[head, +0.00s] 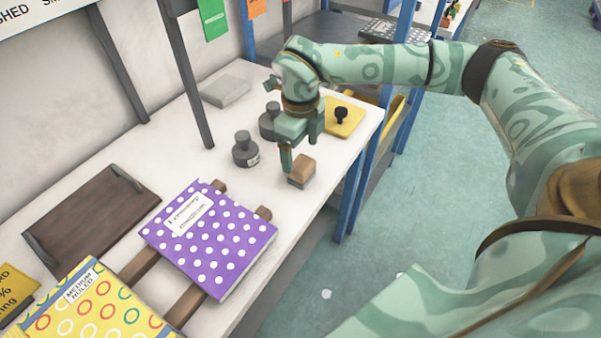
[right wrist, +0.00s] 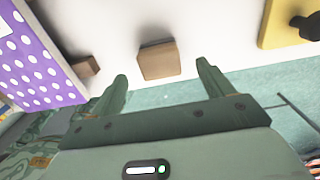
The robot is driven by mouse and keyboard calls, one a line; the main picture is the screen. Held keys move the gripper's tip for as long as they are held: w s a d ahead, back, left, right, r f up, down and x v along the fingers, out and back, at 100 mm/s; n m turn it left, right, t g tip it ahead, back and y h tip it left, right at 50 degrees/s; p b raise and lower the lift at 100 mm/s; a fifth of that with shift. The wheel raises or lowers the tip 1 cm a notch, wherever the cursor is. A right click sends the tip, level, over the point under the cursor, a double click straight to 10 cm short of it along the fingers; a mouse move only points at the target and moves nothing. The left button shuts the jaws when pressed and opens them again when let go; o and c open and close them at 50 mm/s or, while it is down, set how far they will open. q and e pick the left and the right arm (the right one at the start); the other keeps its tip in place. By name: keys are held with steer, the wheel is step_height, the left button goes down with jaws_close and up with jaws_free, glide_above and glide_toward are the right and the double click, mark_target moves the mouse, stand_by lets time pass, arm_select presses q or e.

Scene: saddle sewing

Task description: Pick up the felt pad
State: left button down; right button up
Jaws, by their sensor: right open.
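A small tan-brown block (head: 303,168) with a greyish lower edge lies on the white table near its right edge. A flat grey square pad (head: 226,91) lies farther back by the wall. I cannot tell for certain which of these is the felt pad. My right gripper (head: 289,160) is open and points down just behind and left of the tan block. In the right wrist view the block (right wrist: 158,61) sits ahead of and between the two open fingertips (right wrist: 163,78), apart from both. My left gripper is not in view.
Two dark grey weights (head: 245,150) stand left of my right gripper. A yellow plate (head: 344,117) with a black knob is behind it. A purple dotted notebook (head: 210,238) lies on wooden strips in front, with a brown tray (head: 92,220) to its left. Blue posts (head: 357,190) border the right edge.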

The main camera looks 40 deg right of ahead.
mark_target(302, 163)
steer(key=f+b, duration=0.2)
steer(key=f, duration=0.4)
steer(key=shift+s+f, duration=0.15)
steer(key=shift+s, duration=0.05)
steer(key=shift+c, duration=0.7)
steer(key=c, duration=1)
